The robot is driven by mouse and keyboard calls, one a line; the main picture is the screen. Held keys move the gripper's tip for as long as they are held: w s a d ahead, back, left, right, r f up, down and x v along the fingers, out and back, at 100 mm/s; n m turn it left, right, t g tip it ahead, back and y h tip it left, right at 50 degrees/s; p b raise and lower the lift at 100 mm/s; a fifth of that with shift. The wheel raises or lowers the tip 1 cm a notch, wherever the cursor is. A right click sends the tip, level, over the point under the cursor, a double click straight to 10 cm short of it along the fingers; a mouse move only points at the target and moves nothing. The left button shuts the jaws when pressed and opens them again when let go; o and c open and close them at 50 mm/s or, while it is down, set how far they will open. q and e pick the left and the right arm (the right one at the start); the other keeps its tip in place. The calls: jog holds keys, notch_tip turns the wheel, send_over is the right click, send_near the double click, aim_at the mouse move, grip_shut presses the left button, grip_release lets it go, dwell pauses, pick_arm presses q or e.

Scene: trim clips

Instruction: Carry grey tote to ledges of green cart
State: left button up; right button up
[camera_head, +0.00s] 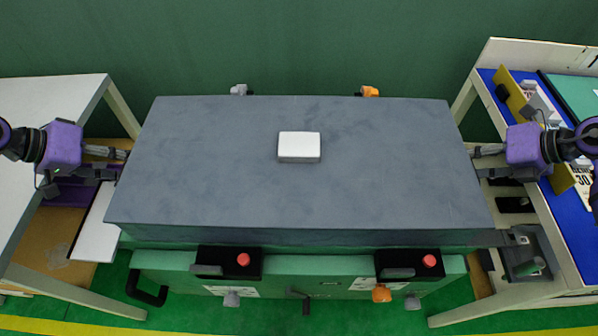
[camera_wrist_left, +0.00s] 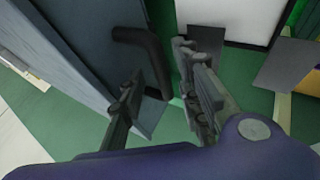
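The grey tote (camera_head: 210,190) is a wide, flat-topped dark grey box in the middle of the head view. A small white box (camera_head: 299,147) lies on its top. The green cart (camera_head: 310,267) shows along the tote's front side; its ledges are hidden, and I cannot tell whether the tote rests on it. My left gripper (camera_head: 122,164) is at the tote's left side, its two fingers apart, also in the left wrist view (camera_wrist_left: 160,75). My right gripper (camera_head: 478,163) is at the tote's right side, its fingers apart. Whether either touches the tote is unclear.
A black handle (camera_head: 147,291) sticks out at the cart's front left. Two red buttons (camera_head: 243,259) (camera_head: 429,260) sit on its front. A white-topped table (camera_head: 50,100) stands left; a blue-topped bench (camera_head: 572,225) with tools stands right. Green floor shows in front.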

pick_arm(q)
jog(key=shift+a, duration=0.1)
jog(key=v, duration=0.8)
pick_arm(e)
jog(key=v, duration=1.2)
